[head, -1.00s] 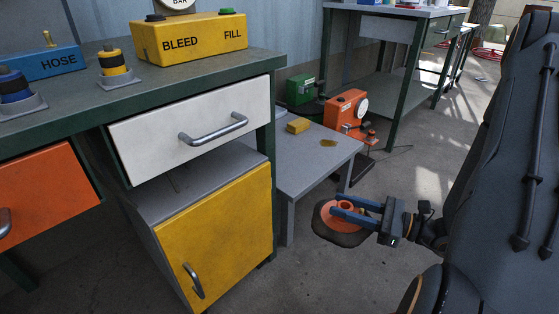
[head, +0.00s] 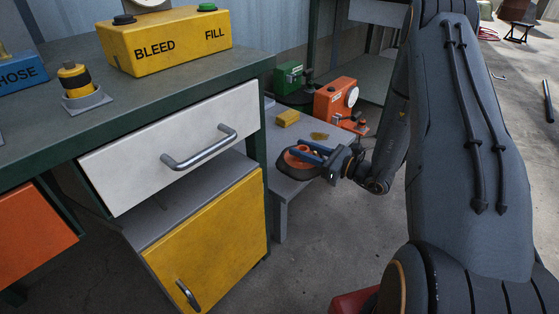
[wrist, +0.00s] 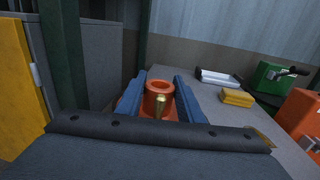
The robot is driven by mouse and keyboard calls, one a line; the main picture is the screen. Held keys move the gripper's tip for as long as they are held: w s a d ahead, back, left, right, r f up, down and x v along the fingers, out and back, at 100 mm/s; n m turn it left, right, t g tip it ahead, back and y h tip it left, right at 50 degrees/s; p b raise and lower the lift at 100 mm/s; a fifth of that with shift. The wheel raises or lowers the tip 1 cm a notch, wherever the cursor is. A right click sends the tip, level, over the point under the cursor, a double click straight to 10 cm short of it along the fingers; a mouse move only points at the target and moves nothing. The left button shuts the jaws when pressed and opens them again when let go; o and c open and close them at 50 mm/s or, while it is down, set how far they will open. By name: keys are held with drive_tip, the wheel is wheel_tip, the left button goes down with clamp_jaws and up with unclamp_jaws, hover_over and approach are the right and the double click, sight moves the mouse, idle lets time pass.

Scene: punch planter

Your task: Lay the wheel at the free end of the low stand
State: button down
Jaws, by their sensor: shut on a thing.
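The wheel (head: 293,168) has a dark tyre and an orange hub; its hub also shows in the wrist view (wrist: 158,88), with a brass stem in front. My gripper (head: 310,156) is shut on the wheel by its hub, with blue fingers on both sides. The wheel is roughly flat, over the near end of the low grey stand (head: 283,188). I cannot tell whether it touches the top. The stand's top also shows in the wrist view (wrist: 222,122). Its near end has no other object on it; my gripper hides part of it.
A yellow block (head: 288,118) lies farther back on the stand, near a brownish patch (head: 319,136). An orange machine (head: 336,101) and a green box (head: 289,76) stand behind. The yellow cabinet (head: 215,235) and white drawer (head: 175,146) are close on the left.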

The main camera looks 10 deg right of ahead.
drive_tip(key=w+a+r+m+t+h+p, duration=0.1)
drive_tip(key=w+a+r, duration=0.15)
drive_tip(key=w, duration=0.35)
drive_tip(key=w+a+r+t+h+p, duration=0.1)
drive_tip(key=w+a+r, duration=0.15)
drive_tip(key=w, duration=0.25)
drive_tip(key=shift+m, duration=0.3)
drive_tip(key=shift+w+f+b, duration=0.15)
drive_tip(key=shift+f+b, duration=0.65)
drive_tip(key=shift+f, duration=1.75)
drive_tip(key=shift+w+f+b, duration=0.15)
drive_tip(key=shift+f+b, duration=0.65)
drive_tip(key=shift+f, duration=1.75)
drive_tip(key=c, duration=1.2)
unclamp_jaws()
drive_tip(key=shift+s+f, duration=0.15)
drive_tip(key=shift+f, duration=0.1)
drive_tip(key=shift+r, duration=0.1)
drive_tip(key=p+v, duration=0.3)
drive_tip(key=v, duration=0.9)
drive_tip(key=shift+r, duration=0.15)
